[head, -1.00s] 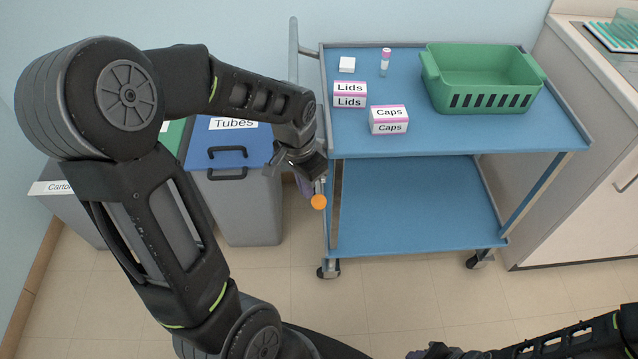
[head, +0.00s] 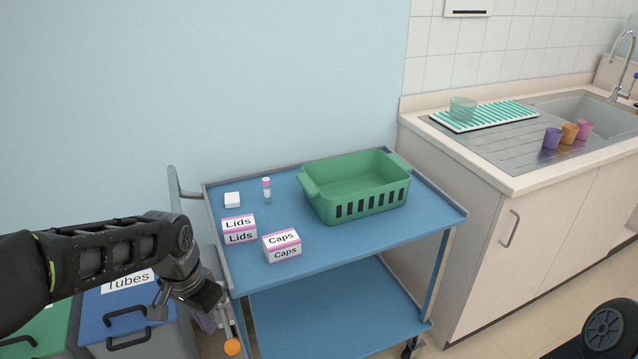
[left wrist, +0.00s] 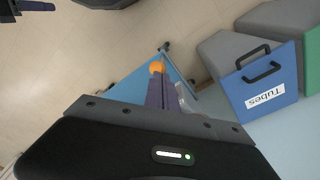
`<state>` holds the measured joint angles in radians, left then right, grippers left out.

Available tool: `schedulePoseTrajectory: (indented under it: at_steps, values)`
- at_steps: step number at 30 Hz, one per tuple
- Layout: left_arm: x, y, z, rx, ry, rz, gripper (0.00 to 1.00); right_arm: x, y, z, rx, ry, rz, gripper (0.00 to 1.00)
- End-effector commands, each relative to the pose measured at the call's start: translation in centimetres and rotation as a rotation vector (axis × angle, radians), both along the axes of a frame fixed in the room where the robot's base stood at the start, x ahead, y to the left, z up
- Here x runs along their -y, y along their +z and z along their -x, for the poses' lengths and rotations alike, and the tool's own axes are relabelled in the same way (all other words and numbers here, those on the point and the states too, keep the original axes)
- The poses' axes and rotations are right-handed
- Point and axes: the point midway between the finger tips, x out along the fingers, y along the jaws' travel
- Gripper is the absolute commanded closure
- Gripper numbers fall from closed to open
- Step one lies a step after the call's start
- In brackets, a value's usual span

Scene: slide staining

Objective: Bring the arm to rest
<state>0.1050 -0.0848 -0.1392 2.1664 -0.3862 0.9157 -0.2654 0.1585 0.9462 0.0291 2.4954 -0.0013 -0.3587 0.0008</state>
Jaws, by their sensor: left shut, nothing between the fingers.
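My left gripper (head: 229,332) hangs low at the left front corner of the blue cart (head: 330,250), fingers pointing down. Its dark fingers are shut with nothing between them. In the left wrist view the closed fingers (left wrist: 158,88) point away over the floor, and an orange round thing (left wrist: 156,67) shows at their tips. The orange thing (head: 232,346) also shows at the bottom of the head view. A dark part, perhaps of my right gripper (left wrist: 32,6), shows at the top left of the left wrist view, too little to tell its state.
A blue Tubes bin (head: 95,320) stands left. A counter (head: 520,185) with several cups and a sink is right.

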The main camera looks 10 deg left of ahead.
Motion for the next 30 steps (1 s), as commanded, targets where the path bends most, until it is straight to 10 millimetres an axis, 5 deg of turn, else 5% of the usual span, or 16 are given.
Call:
schedulePoseTrajectory:
  at_steps: [5,9,11,15,17,22,27,30]
  values:
    - [0.1,0.2,-1.6,0.067,0.032,0.007,1.0,0.0,0.0,0.0,0.0,0.0,0.0,0.64]
    - [1.6,0.1,-5.4,0.23,0.096,0.056,1.0,0.0,0.0,0.0,0.0,0.0,0.0,0.64]
    - [3.5,-1.4,-7.2,0.288,0.125,0.1,1.0,0.0,0.0,0.0,0.0,0.0,0.0,0.64]
    - [10.3,-8.9,-9.1,0.338,0.22,0.234,1.0,0.0,0.4,0.0,-0.001,0.0,0.0,0.64]
    - [13.2,-12.6,-8.2,0.322,0.264,0.281,1.0,0.0,0.6,0.0,0.0,0.0,0.0,0.64]
    - [19.9,-22.0,-1.1,0.187,0.363,0.352,1.0,0.0,1.1,0.0,-0.001,0.0,0.0,0.64]
    - [23.8,-26.7,7.0,0.005,0.367,0.364,1.0,0.0,1.4,0.0,-0.001,0.0,0.0,0.64]
    - [25.0,-27.9,10.0,-0.069,0.353,0.369,1.0,0.0,1.5,0.0,-0.001,0.0,0.0,0.64]
